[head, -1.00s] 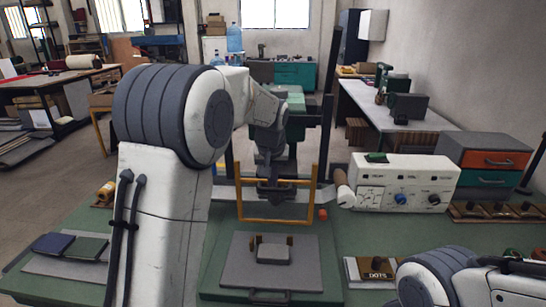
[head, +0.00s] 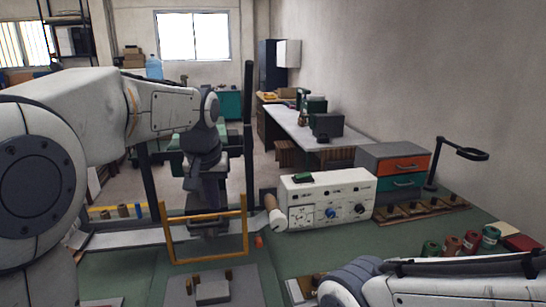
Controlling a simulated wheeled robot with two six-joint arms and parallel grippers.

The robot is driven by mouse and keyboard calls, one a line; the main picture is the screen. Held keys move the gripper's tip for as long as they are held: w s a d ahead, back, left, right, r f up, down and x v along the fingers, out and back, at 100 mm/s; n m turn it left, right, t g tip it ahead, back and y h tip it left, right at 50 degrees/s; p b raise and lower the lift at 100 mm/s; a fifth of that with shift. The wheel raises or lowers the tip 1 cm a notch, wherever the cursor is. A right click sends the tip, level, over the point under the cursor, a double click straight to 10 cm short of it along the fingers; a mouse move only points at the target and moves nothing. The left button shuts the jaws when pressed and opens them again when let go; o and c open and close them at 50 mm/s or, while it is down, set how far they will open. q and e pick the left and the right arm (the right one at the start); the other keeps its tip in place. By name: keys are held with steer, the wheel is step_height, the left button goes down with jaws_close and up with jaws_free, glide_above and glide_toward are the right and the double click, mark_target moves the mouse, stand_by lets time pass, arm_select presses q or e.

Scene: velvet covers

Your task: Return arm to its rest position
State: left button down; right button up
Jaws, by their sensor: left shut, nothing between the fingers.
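My left arm comes in from the left, with its wrist bent down. My left gripper (head: 207,205) points down at the yellow bar frame (head: 168,235) of the press on the green bench. It is shut with nothing in it; its fingertips are partly hidden among the press parts, and I cannot tell whether they touch the frame.
A white control box (head: 325,190) with knobs stands right of the press. Behind it are a drawer cabinet (head: 392,172) and a black lamp (head: 460,150). Several coloured spools (head: 470,242) stand at the right. Open green bench (head: 350,245) lies before the control box.

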arm_select(q)
steer(key=s+d+f+m+g+h, duration=0.1)
steer(key=s+d+f+m, duration=0.25)
steer(key=s+d, duration=0.35)
steer(key=s+d+f+m+g, duration=0.15)
steer(key=s+d+f, duration=0.25)
steer(key=s, duration=0.4)
steer(key=s+f+m+g, duration=0.1)
steer(key=s+f+m, duration=0.3)
steer(key=s, duration=1)
step_height(320, 180, down, 3)
steer(key=shift+s+d+f, duration=0.1)
steer(key=shift+s+d, duration=0.15)
steer(key=shift+d, duration=0.1)
